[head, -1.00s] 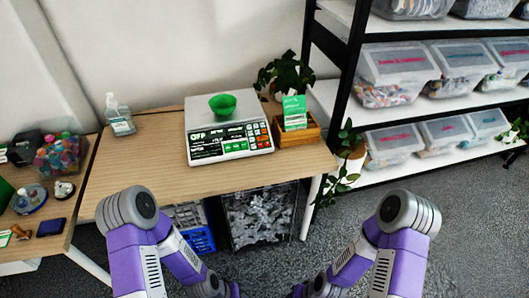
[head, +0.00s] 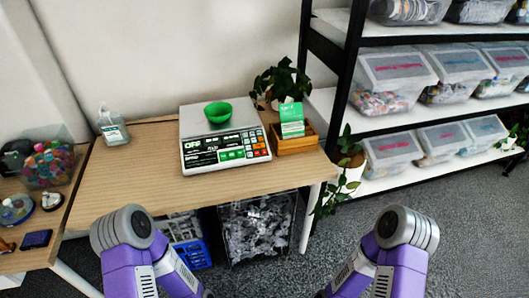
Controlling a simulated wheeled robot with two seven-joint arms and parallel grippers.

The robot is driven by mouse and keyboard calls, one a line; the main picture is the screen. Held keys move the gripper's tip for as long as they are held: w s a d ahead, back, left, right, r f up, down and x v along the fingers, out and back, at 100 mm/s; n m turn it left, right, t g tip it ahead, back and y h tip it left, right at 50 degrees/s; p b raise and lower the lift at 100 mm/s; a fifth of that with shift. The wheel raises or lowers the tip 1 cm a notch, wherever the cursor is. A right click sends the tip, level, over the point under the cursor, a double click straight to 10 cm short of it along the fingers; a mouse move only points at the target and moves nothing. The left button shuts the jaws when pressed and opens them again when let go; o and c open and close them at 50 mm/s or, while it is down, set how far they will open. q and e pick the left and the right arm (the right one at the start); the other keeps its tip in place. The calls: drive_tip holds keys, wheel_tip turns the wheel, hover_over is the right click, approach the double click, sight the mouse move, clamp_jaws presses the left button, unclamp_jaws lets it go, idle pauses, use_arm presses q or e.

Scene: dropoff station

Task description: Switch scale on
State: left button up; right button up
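The scale (head: 204,128) stands on the wooden table (head: 130,190) in the head view. It has a grey weighing plate and a front panel with a display, a keypad and green patches. Large letters on the panel's upper left read "OFF". A green bowl (head: 218,113) sits on the plate. My two purple and grey arms show at the bottom left and bottom right, in front of the table and apart from the scale. Neither gripper is in the picture.
A wooden box (head: 292,143) with a green and white card stands just right of the scale. A clear bottle (head: 113,127) is at the table's left. A plant (head: 282,80) stands behind the box. Shelves with clear bins (head: 392,80) are at the right. The table's front left is bare.

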use_arm(q)
clamp_jaws()
idle(1.4)
